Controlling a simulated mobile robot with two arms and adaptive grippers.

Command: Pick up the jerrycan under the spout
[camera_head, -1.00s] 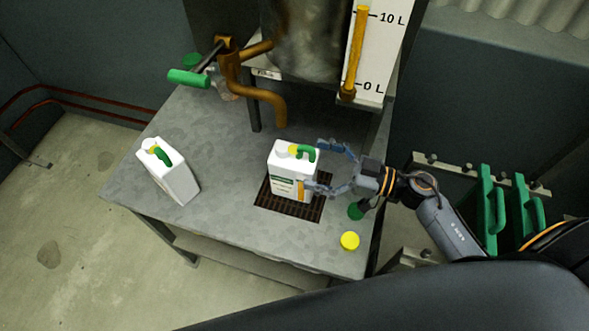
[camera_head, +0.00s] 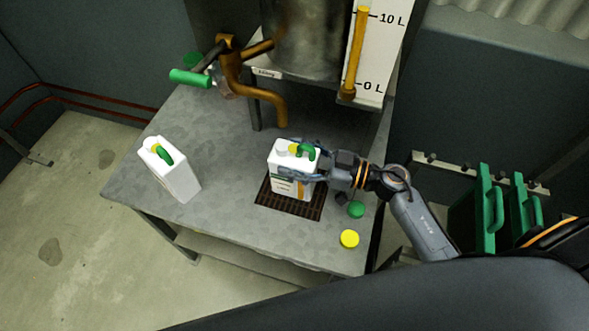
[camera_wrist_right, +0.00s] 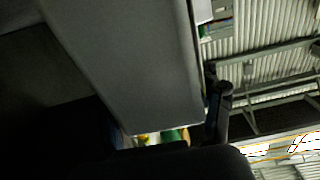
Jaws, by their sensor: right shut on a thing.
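The white jerrycan (camera_head: 283,184) with a green handle stands upright on the dark drain grate (camera_head: 306,206), near the brown spout (camera_head: 277,108). My right gripper (camera_head: 291,162) reaches in from the right with its fingers on either side of the jerrycan and is shut on it. The lower front of the jerrycan shows a green and orange label; the fingers hide part of its upper body. In the right wrist view, the large pale surface close to the camera is too dark to name. My left gripper is not in view.
A second white jerrycan (camera_head: 175,176) stands at the left of the metal table (camera_head: 225,213). A yellow cap (camera_head: 349,239) and a green cap (camera_head: 356,209) lie at the table's right. A green-handled valve lever (camera_head: 190,77) and a level gauge (camera_head: 371,50) are above the back.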

